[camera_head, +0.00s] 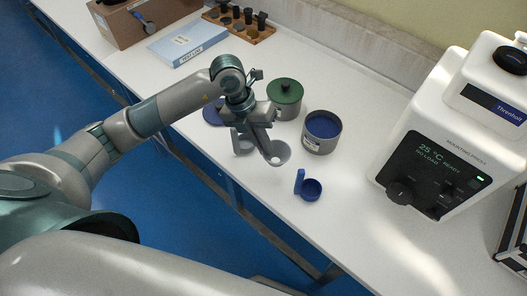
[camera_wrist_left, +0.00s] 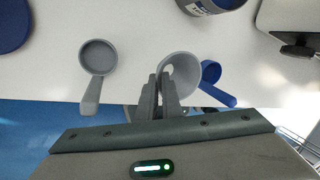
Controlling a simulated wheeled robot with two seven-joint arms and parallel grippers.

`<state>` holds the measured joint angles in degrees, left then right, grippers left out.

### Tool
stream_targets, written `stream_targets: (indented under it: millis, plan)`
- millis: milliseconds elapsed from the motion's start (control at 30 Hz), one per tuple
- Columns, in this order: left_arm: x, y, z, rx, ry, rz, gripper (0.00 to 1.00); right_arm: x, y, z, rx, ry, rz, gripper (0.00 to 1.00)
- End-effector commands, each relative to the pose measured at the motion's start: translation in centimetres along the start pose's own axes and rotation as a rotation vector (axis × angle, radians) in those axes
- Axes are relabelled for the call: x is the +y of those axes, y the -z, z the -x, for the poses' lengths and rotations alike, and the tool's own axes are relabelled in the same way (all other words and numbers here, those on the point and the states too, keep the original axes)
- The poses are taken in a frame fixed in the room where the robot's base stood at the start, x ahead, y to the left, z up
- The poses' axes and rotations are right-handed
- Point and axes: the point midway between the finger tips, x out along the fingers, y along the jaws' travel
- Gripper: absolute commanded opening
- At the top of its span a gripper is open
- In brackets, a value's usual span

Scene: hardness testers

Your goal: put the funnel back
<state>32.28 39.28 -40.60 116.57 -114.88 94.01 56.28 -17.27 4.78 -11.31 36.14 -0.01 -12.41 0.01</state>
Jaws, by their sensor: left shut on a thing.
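My left gripper (camera_head: 262,134) is shut on the light grey funnel (camera_head: 279,153), low over the white bench near its front edge. In the left wrist view the closed fingers (camera_wrist_left: 162,82) grip the side of the funnel (camera_wrist_left: 183,70), whose wide mouth faces the camera. I cannot tell whether the funnel touches the bench. My right gripper is not in view.
A grey scoop (camera_wrist_left: 98,58) lies left of the funnel, and a blue scoop (camera_head: 312,190) right of it. Behind stand a green-lidded jar (camera_head: 287,92) and an open jar (camera_head: 321,145) with blue contents. A white mounting press (camera_head: 425,135) stands right. A blue lid (camera_head: 211,112) lies left.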

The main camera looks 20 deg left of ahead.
Motion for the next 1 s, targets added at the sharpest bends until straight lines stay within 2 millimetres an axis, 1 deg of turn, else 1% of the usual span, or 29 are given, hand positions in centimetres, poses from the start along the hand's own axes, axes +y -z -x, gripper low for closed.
stream_targets:
  millis: [133,300,400,633,700,733,1000]
  plan:
    - [0.3,0.1,-0.7,0.003,0.000,0.001,0.00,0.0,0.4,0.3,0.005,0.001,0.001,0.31]
    - [0.9,0.1,-2.6,0.004,0.000,0.002,0.00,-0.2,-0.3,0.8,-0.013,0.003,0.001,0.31]
    - [1.2,0.0,-3.3,0.001,0.000,0.001,0.00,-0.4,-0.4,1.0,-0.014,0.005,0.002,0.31]
    - [1.3,0.0,-3.5,0.000,-0.001,-0.001,0.00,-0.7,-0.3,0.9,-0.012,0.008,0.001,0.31]
    - [1.3,0.0,-3.5,0.000,-0.001,0.000,0.17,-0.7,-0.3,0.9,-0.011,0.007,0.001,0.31]
    - [1.3,0.0,-3.5,0.000,-0.001,0.000,0.25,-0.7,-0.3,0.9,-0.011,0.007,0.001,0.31]
    - [1.3,0.0,-3.5,0.000,-0.001,0.000,0.25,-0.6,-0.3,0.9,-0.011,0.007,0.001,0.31]
